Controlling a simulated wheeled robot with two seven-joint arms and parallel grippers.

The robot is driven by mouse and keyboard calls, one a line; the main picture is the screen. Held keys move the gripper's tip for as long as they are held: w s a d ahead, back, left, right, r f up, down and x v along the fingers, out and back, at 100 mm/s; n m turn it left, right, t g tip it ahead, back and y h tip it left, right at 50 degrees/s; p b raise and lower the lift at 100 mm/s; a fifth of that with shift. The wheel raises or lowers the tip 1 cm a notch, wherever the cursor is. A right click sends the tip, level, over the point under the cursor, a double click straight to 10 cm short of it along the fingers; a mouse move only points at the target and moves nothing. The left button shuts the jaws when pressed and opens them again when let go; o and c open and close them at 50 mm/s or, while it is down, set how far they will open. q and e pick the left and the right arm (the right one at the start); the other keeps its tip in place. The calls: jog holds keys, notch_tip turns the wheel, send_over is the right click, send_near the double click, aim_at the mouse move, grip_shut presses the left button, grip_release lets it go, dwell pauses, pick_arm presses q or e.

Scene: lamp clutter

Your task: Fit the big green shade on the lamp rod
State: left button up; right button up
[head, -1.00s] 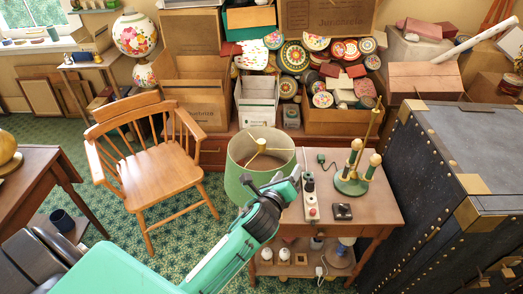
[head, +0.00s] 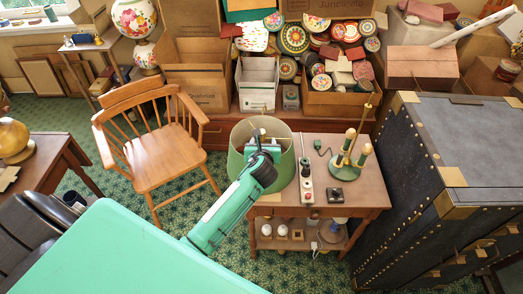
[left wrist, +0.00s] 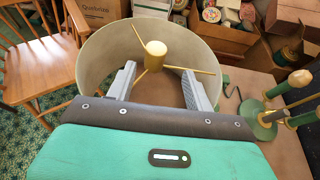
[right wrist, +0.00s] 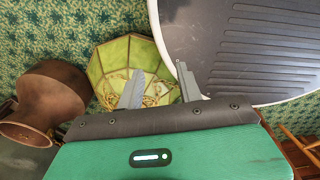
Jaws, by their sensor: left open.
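The big green shade (head: 238,163) stands at the left end of the small wooden table, open top up. The left wrist view shows its pale inside (left wrist: 100,50) and a gold hub (left wrist: 155,48) with spokes. The lamp (head: 350,160) stands upright on the table to the right of the shade, with a green base, a tall brass rod (head: 361,128) and candle-like sockets. My right gripper (right wrist: 160,90) is outside the head view, open, near a green glass-panelled shade (right wrist: 140,55).
A dark trunk (head: 415,190) stands right, a wooden chair (head: 160,150) left. Boxes of tins crowd the back.

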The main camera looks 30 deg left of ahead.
pick_arm(q)
jog(key=p+x, duration=0.1)
jog(key=x, duration=0.6)
jog(key=shift+a, duration=0.4)
jog(key=shift+r, duration=0.2)
grip_shut()
